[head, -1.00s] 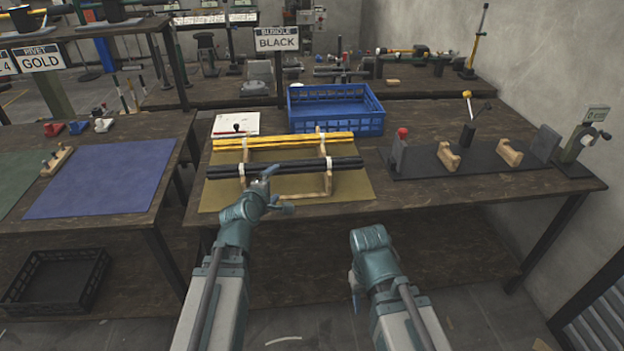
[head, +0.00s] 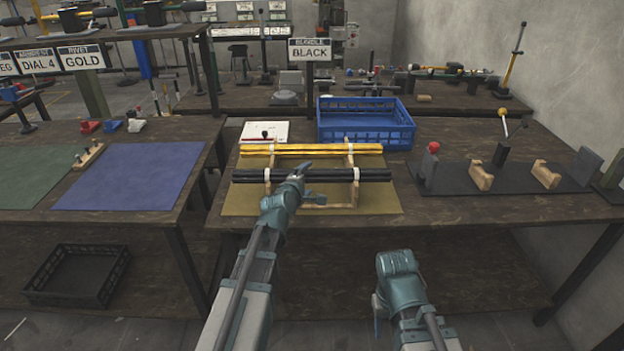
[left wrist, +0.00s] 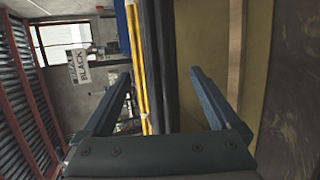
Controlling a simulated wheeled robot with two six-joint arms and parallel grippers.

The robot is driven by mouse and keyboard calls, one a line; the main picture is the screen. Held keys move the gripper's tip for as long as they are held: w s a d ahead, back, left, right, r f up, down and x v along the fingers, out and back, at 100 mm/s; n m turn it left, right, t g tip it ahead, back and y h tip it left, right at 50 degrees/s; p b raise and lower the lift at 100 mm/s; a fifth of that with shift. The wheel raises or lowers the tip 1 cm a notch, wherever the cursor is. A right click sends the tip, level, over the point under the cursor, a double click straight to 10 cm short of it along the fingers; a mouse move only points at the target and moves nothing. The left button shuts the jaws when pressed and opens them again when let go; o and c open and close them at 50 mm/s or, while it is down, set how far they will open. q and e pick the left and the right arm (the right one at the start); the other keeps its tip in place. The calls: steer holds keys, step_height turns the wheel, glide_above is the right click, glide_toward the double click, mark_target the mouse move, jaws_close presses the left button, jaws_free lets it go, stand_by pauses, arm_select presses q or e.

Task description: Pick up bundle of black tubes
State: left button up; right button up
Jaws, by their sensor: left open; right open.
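The bundle of black tubes (head: 338,175) lies across a wooden rack (head: 355,163) on the olive mat (head: 235,202). A yellow bundle (head: 345,148) lies parallel behind it on the same rack. In the left wrist view the black tubes (left wrist: 170,70) run between the fingers of my left gripper (left wrist: 160,95), which is open. In the head view my left gripper (head: 302,172) is at the near side of the black tubes; whether it touches them I cannot tell. My right gripper (head: 378,312) hangs in front of the table's near edge, with its fingers mostly hidden.
A blue crate (head: 365,122) and a white sheet (head: 262,132) stand behind the rack. A dark fixture base (head: 515,180) with wooden supports lies to the right. A sign (head: 309,50) reads BLACK. A table with a blue mat (head: 130,176) is to the left.

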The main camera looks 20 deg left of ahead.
mark_target(310, 177)
arm_select(q)
steer(key=b+x, duration=0.2)
steer(key=x, duration=0.3)
steer(key=shift+w+d+f, duration=0.1)
steer(key=shift+d+f, duration=0.05)
steer(key=shift+c, duration=0.5)
jaws_close()
